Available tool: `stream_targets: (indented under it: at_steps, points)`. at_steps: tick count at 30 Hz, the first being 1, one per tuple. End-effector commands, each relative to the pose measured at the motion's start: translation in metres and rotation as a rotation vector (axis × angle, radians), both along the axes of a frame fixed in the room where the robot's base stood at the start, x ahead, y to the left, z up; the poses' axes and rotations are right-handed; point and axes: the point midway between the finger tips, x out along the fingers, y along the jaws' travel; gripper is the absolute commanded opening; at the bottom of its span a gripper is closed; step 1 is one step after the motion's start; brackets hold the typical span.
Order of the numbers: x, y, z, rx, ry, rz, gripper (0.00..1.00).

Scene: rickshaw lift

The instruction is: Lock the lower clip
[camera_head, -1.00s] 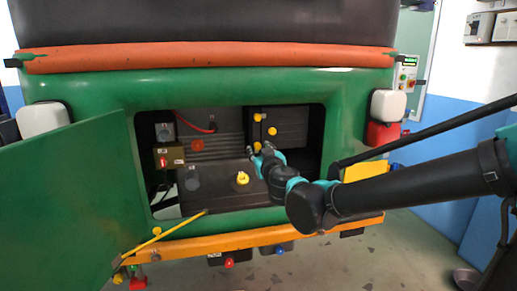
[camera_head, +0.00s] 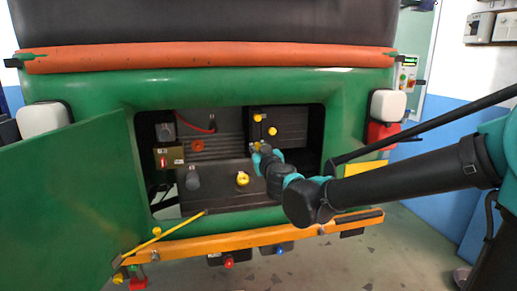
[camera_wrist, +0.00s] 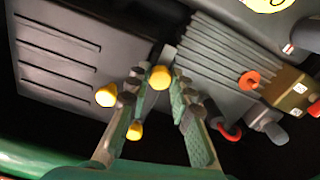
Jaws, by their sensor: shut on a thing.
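Three yellow knobs sit on a dark box inside the open bay. The upper knob (camera_head: 257,117) and the side knob (camera_head: 272,131) are clear of my gripper. My gripper (camera_head: 257,148) is at the lower clip, whose yellow knob (camera_wrist: 159,77) shows between the fingertips in the wrist view. The fingers are shut on this knob, one on each side. In the head view the fingers largely hide it. The wrist view is turned over, so the upper knob (camera_wrist: 135,130) appears below the lower one there, and the side knob (camera_wrist: 107,95) appears at the left.
An orange-red knob (camera_head: 197,146) and a small brown box with a red switch (camera_head: 169,157) are to the left. A yellow-topped cap (camera_head: 242,179) is on the dark casing below. The green door (camera_head: 75,200) stands open at the left.

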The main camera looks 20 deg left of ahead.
Motion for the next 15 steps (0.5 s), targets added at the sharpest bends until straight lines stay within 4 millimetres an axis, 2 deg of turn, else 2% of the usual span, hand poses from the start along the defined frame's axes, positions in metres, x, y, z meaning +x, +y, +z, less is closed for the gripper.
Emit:
stream_targets:
  at_steps: [8, 15]
  points:
    - [-0.0001, 0.0000, 0.0000, -0.039, -0.024, 0.000, 0.00]
    - [-0.0003, 0.0003, -0.0001, -0.163, -0.100, 0.000, 0.00]
